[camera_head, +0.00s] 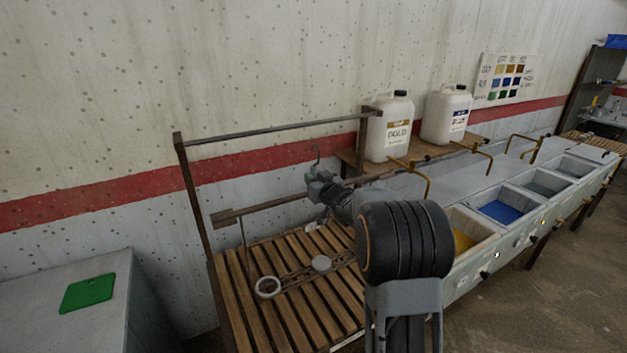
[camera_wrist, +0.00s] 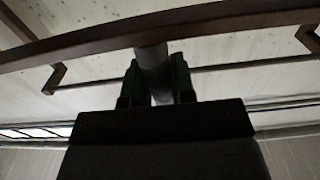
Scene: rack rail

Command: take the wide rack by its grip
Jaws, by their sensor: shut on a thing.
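The fingers are shut on the grip.
A slatted wooden bench (camera_head: 240,310) lies below, with a white ring (camera_head: 268,287) and a round disc (camera_head: 322,263) above its slats. Dye tanks (camera_head: 500,212) run to the right. Two jugs (camera_head: 389,128) (camera_head: 446,115) stand behind. A grey box with a green pad (camera_head: 87,293) is at left.

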